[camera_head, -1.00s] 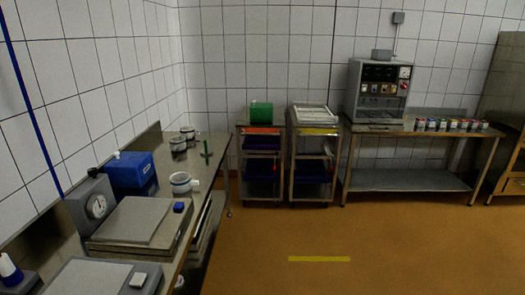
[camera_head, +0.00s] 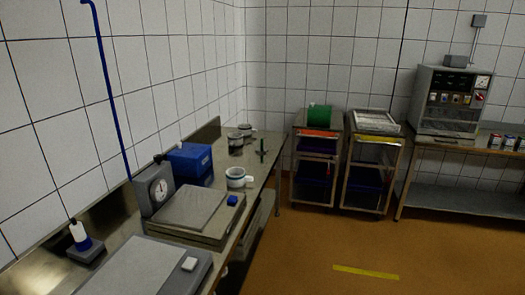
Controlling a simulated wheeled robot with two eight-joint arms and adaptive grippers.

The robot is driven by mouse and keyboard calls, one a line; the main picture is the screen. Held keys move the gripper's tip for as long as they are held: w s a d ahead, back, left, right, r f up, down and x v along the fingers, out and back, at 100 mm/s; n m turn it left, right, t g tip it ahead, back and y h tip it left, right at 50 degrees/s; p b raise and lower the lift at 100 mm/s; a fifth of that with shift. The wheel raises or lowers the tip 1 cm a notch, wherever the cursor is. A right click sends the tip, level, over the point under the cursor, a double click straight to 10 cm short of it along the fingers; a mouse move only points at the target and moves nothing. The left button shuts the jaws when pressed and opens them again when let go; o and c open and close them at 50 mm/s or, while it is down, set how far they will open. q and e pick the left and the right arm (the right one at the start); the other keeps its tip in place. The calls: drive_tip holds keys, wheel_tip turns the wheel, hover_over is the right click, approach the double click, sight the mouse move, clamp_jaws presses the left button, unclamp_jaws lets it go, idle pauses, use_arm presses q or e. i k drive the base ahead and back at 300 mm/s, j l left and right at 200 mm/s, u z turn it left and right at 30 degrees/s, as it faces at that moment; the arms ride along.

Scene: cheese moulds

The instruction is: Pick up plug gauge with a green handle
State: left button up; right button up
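A thin upright tool with a green handle (camera_head: 262,150), which looks like the plug gauge, stands on the steel bench (camera_head: 262,172) along the left wall, towards its far end. It is small and dark here, so its details are hard to tell. Neither of my grippers shows in the head view.
A blue box (camera_head: 190,160), a dial scale (camera_head: 158,190), a flat scale plate (camera_head: 196,208) and a small blue block (camera_head: 232,200) crowd the near bench. Two trolleys (camera_head: 318,133) (camera_head: 375,141) stand beyond its end. The orange floor (camera_head: 320,240) is open apart from a yellow stripe (camera_head: 366,272).

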sight(261, 149)
drive_tip(key=i+l+z, duration=0.25)
drive_tip(key=i, duration=0.6)
drive_tip(key=i+z, duration=0.25)
drive_tip(key=i, duration=0.6)
